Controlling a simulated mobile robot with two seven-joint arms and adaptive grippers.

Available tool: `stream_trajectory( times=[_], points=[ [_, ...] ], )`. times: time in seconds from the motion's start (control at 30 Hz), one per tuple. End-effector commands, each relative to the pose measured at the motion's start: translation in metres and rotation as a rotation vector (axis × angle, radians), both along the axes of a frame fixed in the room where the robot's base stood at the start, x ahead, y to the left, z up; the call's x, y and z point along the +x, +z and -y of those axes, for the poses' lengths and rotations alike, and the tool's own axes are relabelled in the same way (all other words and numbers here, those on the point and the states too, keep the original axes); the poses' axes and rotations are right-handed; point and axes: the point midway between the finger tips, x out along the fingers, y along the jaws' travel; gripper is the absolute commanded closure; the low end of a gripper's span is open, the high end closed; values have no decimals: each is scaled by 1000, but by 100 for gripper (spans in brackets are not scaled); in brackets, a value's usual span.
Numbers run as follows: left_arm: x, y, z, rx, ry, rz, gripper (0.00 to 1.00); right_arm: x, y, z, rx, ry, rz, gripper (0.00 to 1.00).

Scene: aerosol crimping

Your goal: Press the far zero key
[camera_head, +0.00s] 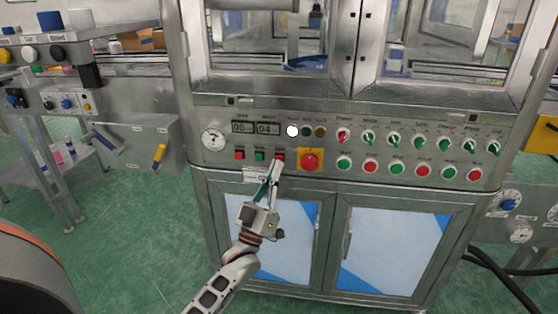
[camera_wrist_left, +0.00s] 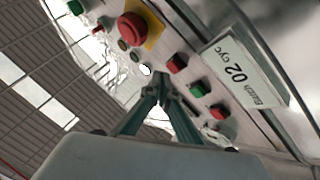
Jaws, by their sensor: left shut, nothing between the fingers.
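A row of small square keys sits on the steel panel under two digit displays (camera_head: 256,128). A left red key (camera_head: 240,154), a green key (camera_head: 259,155) and a right red key (camera_head: 280,157) show. Their labels are too small to read, so I cannot tell which is the far zero key. My left gripper (camera_head: 274,166) is shut and empty, its tips at the right red key, partly covering it. In the left wrist view the closed tips (camera_wrist_left: 160,92) appear just beside that red key (camera_wrist_left: 177,63); contact cannot be told. My right gripper is out of view.
A red emergency stop (camera_head: 310,161) on a yellow plate stands close right of the tips. A white lamp (camera_head: 292,131) is above. Rotary switches and round buttons (camera_head: 370,167) fill the right. A batch label (camera_wrist_left: 240,65) and cabinet doors (camera_head: 385,250) lie below the keys.

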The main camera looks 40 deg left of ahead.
Motion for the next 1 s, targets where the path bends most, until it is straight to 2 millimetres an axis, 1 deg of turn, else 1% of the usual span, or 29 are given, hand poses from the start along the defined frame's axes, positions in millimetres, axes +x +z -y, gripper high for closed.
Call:
stream_trajectory(
  times=[0.27, 1.0],
  points=[
    [7, 0, -4, 0, 0, 0, 100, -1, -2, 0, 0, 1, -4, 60],
    [10, 0, -6, 1, -1, 0, 100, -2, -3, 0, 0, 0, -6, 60]
  ],
)
